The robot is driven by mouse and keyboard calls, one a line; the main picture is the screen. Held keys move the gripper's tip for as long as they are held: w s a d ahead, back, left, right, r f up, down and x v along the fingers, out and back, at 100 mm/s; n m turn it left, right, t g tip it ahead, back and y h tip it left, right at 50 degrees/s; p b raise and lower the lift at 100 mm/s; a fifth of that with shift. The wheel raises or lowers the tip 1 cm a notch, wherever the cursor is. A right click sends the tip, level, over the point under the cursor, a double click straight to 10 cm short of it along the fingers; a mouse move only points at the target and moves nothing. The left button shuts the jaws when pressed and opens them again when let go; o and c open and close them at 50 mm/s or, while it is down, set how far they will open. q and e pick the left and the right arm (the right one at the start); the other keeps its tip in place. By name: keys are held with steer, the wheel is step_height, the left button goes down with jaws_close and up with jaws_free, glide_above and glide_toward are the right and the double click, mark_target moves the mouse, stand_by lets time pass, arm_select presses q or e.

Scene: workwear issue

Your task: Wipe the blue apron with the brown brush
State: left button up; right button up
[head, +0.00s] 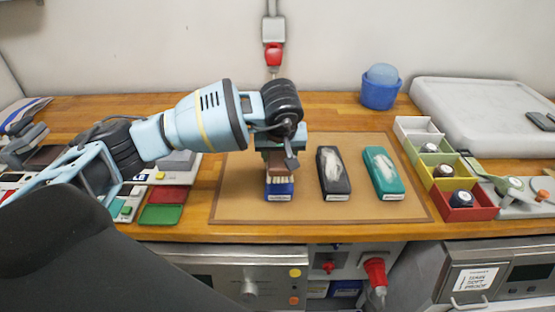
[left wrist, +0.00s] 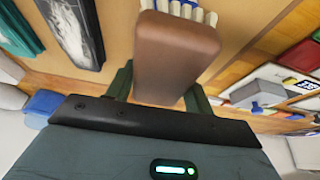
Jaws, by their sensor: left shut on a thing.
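My left gripper (head: 284,154) is shut on the brown brush (head: 281,171), whose bristles point down toward the blue apron (head: 278,194). The apron is a small folded bundle on the brown mat (head: 240,205); its far part is hidden behind the brush and gripper. I cannot tell whether the bristles touch it. In the left wrist view the brush's brown back (left wrist: 175,50) sits between the fingers, with pale bristles at its far end. My right gripper is not in view.
A black folded apron (head: 333,182) and a green one (head: 383,180), both with whitish marks, lie to the right on the mat. Further right are coloured bins (head: 470,208); behind is a blue tub (head: 380,95). Red and green pieces (head: 160,214) lie left. The mat's front-left is clear.

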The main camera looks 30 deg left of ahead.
arm_select(q)
step_height(320, 180, up, 2)
steer(key=shift+r, duration=0.1)
steer(key=shift+r+p, duration=0.35)
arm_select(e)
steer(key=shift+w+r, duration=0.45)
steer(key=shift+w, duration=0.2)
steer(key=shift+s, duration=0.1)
